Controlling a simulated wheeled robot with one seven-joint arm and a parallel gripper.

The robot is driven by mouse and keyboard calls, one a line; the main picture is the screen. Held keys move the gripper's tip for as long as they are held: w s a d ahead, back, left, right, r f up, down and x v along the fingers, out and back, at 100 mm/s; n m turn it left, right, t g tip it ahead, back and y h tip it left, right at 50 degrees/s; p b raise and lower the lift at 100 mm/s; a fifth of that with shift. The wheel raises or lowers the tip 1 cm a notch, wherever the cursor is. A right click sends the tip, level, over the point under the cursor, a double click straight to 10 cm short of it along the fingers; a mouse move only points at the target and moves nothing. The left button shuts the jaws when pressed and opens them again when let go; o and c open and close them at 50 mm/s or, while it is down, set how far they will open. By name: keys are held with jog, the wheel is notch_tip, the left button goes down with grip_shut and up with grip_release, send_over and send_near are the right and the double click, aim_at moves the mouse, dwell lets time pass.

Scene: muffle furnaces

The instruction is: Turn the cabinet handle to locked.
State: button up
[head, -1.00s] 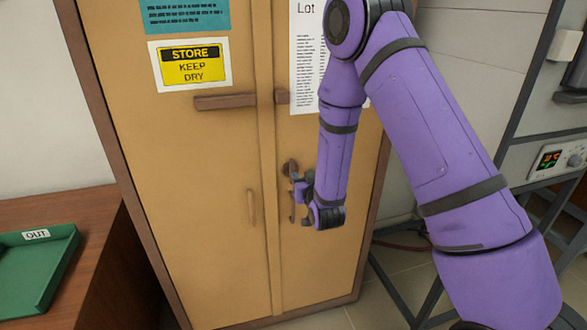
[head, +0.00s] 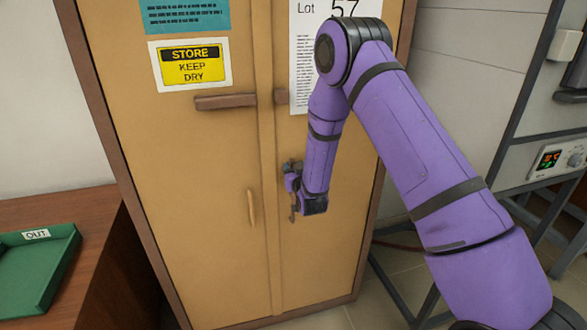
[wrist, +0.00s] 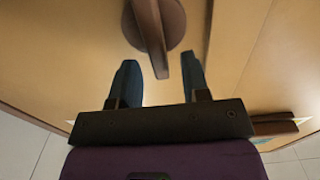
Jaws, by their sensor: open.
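The tan cabinet (head: 215,160) stands in front of me with both doors closed. Its brown turning handle (wrist: 152,30) has a round base and a narrow lever, seen in the wrist view. In the head view it is mostly hidden behind my gripper (head: 291,182). In the wrist view my gripper (wrist: 158,78) is open, one finger on each side of the lever's end. In the head view the lever seems to hang about straight down.
A pale pull handle (head: 251,208) is on the left door, left of my gripper. A brown bar (head: 225,101) crosses that door higher up. A green OUT tray (head: 38,268) sits on a brown table at left. A metal rack (head: 505,150) stands at right.

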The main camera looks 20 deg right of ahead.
jog(key=shift+w, duration=0.4)
jog(key=shift+c, duration=0.2)
grip_shut()
